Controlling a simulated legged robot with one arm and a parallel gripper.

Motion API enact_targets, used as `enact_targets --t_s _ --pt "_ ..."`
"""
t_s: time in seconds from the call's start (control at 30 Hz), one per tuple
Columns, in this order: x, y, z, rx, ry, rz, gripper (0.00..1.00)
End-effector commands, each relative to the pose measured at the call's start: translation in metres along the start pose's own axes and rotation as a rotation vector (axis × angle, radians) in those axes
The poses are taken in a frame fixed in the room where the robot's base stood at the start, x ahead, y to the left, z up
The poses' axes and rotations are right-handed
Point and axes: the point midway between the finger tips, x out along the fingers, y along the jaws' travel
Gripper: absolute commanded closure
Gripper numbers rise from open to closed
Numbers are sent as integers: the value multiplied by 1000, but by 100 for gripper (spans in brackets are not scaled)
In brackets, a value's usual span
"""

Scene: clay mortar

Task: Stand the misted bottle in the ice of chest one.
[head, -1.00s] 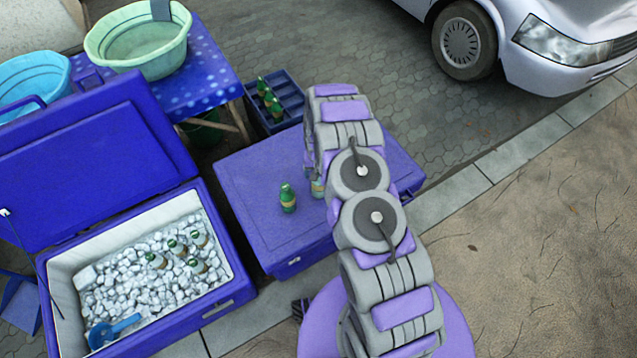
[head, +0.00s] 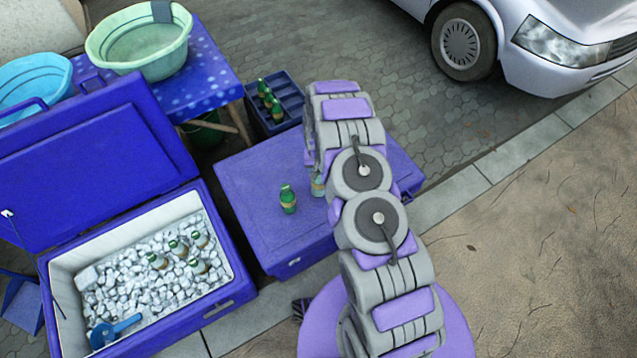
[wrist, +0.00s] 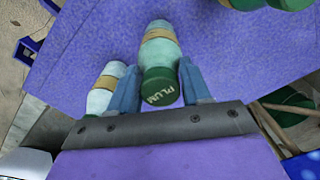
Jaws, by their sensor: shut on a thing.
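A pale, misted bottle (wrist: 160,45) with a green cap lettered PLUM stands on the closed blue chest (head: 245,185). My gripper (wrist: 159,66) is shut on it near the cap, one finger on each side. A second pale bottle (wrist: 103,92) stands just outside the left finger in the wrist view. In the head view my arm hides my gripper, and one pale bottle (head: 318,186) shows partly beside it; I cannot tell which. An open blue chest (head: 243,292) holds ice (head: 130,285) with several bottles (head: 178,248) in it. I see no number on either chest.
A clear green bottle (head: 288,199) stands on the closed chest. A blue scoop (head: 115,330) lies in the ice at the front left. A crate of bottles (head: 285,108), a table with basins (head: 140,45) and a car (head: 560,40) are behind. The ice's left part has bare room.

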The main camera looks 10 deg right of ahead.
Motion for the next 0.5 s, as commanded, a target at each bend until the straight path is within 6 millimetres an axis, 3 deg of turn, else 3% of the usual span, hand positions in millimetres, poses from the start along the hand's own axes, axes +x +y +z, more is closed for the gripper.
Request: enact_targets --t_s 0.5 --pt "-59 0 0 1 0 0 83"
